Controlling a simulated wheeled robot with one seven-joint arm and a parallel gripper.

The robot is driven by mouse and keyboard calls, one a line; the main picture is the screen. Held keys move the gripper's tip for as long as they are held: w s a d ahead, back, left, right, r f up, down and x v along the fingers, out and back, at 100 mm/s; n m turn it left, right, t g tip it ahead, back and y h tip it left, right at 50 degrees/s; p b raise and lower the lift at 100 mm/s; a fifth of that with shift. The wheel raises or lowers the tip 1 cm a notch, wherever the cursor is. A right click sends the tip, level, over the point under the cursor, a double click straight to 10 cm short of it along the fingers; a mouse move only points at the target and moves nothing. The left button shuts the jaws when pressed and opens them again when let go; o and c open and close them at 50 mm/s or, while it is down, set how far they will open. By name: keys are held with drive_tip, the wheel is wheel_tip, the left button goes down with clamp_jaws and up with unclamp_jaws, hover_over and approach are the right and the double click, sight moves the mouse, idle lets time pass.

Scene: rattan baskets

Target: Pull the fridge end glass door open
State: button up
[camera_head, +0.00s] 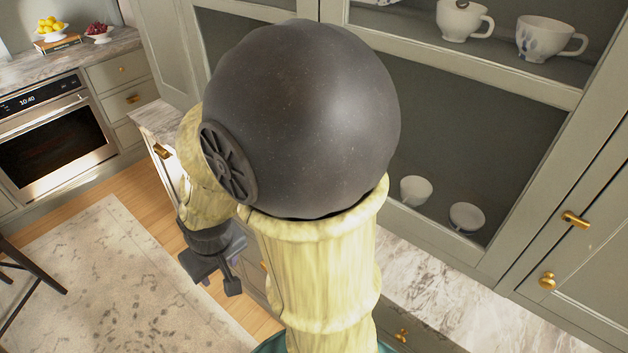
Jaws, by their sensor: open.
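A glass-fronted cabinet door (545,98) with a grey-green frame stands at the upper right, with cups behind it. It looks shut. Another glass panel (222,32) shows at the upper middle, partly behind my arm. No fridge can be made out for certain. My gripper (214,279) is open and empty, pointing down at the left of my arm, above the floor and beside the counter front. It is apart from the glass doors. My arm's large dark joint hides the middle of the cabinet.
A marble counter (455,297) runs below the glass cabinet. A solid door with brass knobs (547,281) stands at the far right. An oven (52,135) is at the left.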

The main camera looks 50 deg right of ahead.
drive_tip(key=w+d+f+m+t+h+b, duration=0.1)
drive_tip(key=w+f+m+t+b, duration=0.2)
drive_tip(key=w, duration=0.3)
drive_tip(key=w+d+f+m+t+h+b, duration=0.1)
drive_tip(key=w+d+f+m+t+b, duration=0.2)
drive_tip(key=w, duration=0.4)
drive_tip(key=w+d+m+h+b, duration=0.2)
drive_tip(key=d+m+h+b, duration=0.3)
drive_tip(key=d+m+h, duration=0.15)
drive_tip(key=s+d+m+g+h+b, duration=0.5)
drive_tip(key=s+d+m+g+h, duration=0.2)
drive_tip(key=s+h, duration=0.1)
drive_tip(key=shift+s+d+h, duration=0.15)
drive_tip(key=shift+s+h, duration=0.1)
drive_tip(key=shift+h, duration=0.5)
drive_tip(key=shift+m, duration=0.25)
drive_tip(key=d, duration=0.5)
drive_tip(key=w+d, duration=0.1)
drive_tip(key=d, duration=1.1)
drive_tip(key=shift+w+d, duration=0.2)
drive_tip(key=shift+w, duration=0.05)
drive_tip(key=shift+c, duration=0.2)
